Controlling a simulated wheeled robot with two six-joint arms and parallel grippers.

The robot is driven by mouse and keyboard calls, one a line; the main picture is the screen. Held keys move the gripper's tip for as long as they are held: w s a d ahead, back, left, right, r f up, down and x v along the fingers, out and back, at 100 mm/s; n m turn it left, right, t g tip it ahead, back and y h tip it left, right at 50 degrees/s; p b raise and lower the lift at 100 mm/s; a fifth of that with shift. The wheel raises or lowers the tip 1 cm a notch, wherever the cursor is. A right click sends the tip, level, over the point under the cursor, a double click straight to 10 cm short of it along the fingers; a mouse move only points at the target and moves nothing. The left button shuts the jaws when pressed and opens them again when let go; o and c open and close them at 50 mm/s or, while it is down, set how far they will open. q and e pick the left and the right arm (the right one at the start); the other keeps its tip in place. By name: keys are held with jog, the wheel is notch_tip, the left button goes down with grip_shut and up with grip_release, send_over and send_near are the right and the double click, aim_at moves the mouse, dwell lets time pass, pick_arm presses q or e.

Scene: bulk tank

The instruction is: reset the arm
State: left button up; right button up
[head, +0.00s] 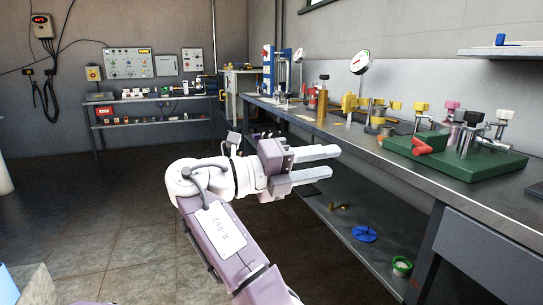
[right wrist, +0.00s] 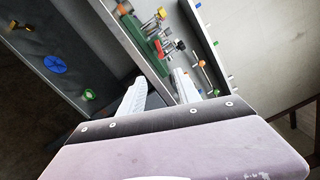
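My right gripper (head: 333,163) is in the middle of the head view, at the end of my white and mauve right arm. Its two fingers point right toward the workbench and are apart, with nothing between them. In the right wrist view the right gripper's fingers (right wrist: 160,86) are also apart and empty. The gripper appears in front of the bench's edge in the head view; I cannot tell the exact gap. My left gripper is in neither view.
A long workbench (head: 400,165) on the right carries a green block (head: 455,158) with valves and several fittings. Its lower shelf holds a blue disc (head: 364,234) and a green-rimmed ring (head: 402,266). Another bench (head: 150,97) stands at the back. The floor (head: 105,195) at left is clear.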

jog(key=w+d+f+n+t+y+p, duration=0.1)
jog(key=w+f+n+y, duration=0.1)
jog(key=w+n, duration=0.4)
jog(key=w+d+f+n+t+y+p, duration=0.1)
jog(key=w+d+f+n+t+y, duration=0.1)
jog(key=w+n, duration=0.4)
jog(key=s+d+f+n+g+y+p, duration=0.1)
jog(key=d+f+n+g+y+p, duration=0.15)
jog(key=f+n, duration=0.55)
jog(key=d+f+n+g+y+p, duration=0.1)
jog(key=d+f+n+y, duration=0.2)
jog(key=f+n, duration=0.45)
jog(key=s+f+n+g+y+p, duration=0.2)
jog(key=s+f+n+y, duration=0.2)
jog(key=s+f, duration=0.7)
jog(key=s+f+n+g+y+p, duration=0.35)
jog(key=s+f, duration=0.25)
jog(key=s, duration=1.1)
pick_arm(q)
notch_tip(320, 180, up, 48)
jog(key=p, duration=3.6)
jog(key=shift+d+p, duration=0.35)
jog(key=shift+p, duration=0.05)
pick_arm(e)
notch_tip(320, 180, up, 38)
jog(key=shift+w+d+n+t, duration=0.3)
jog(key=shift+d+n, duration=0.05)
jog(key=shift+n, duration=0.05)
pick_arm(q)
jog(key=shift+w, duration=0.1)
